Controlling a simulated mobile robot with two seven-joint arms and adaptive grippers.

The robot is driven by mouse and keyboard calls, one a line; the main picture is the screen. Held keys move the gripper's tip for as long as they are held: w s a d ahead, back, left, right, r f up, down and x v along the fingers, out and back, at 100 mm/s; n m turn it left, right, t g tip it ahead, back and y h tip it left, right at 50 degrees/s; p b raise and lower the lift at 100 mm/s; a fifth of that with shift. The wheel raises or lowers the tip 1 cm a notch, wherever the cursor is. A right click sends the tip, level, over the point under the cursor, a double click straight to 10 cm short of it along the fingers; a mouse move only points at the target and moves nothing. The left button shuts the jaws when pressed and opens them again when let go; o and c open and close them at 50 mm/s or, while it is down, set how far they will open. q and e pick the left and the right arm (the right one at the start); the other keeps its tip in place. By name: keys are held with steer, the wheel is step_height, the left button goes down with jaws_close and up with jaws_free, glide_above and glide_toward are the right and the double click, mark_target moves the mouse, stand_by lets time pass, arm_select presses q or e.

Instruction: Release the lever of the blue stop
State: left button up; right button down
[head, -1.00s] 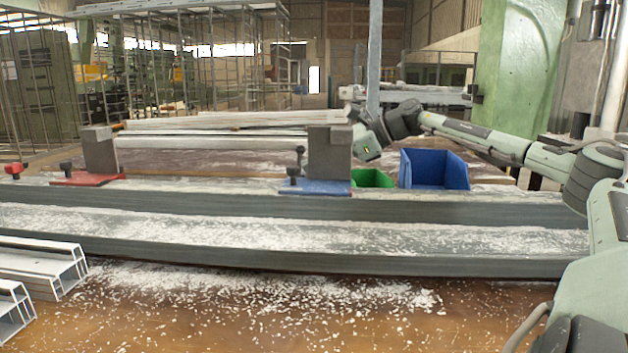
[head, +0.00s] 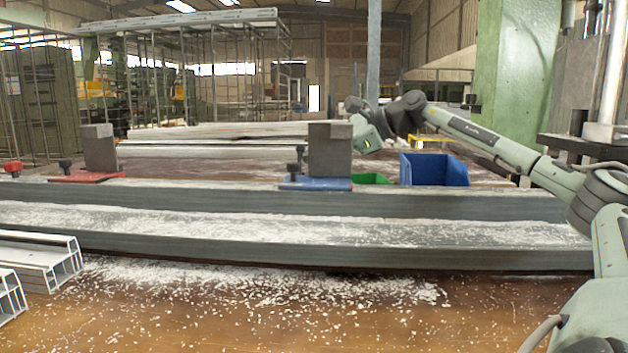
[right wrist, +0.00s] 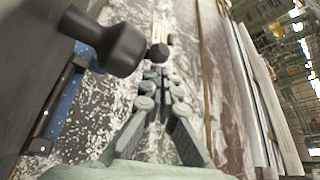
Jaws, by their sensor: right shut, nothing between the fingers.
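The blue stop has a grey upright block (head: 330,155) on a blue base plate (head: 315,184), at the middle of the rail in the head view. A black knobbed lever (head: 299,151) stands beside its block, and a lower black knob (head: 292,168) sits on the plate. In the right wrist view a large black knob (right wrist: 120,48) and the blue plate (right wrist: 65,95) are close, left of my right gripper (right wrist: 157,72). That gripper is shut and empty, its tips near a smaller black knob (right wrist: 157,53). In the head view the block hides its fingers. My left gripper is not in view.
A red stop (head: 87,176) sits at the rail's left. A blue bin (head: 434,171) and a green bin (head: 371,179) stand right of the blue stop. White chips cover the rail (head: 250,205). Cut profiles (head: 40,262) lie at front left.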

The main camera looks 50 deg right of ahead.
steer(key=shift+s+a+r, duration=0.1)
steer(key=shift+a+r, duration=0.05)
steer(key=shift+r, duration=0.05)
steer(key=shift+r, duration=0.15)
stand_by(0.7)
steer(key=shift+s, duration=0.1)
steer(key=v, duration=0.7)
steer(key=shift+s, duration=0.15)
stand_by(0.8)
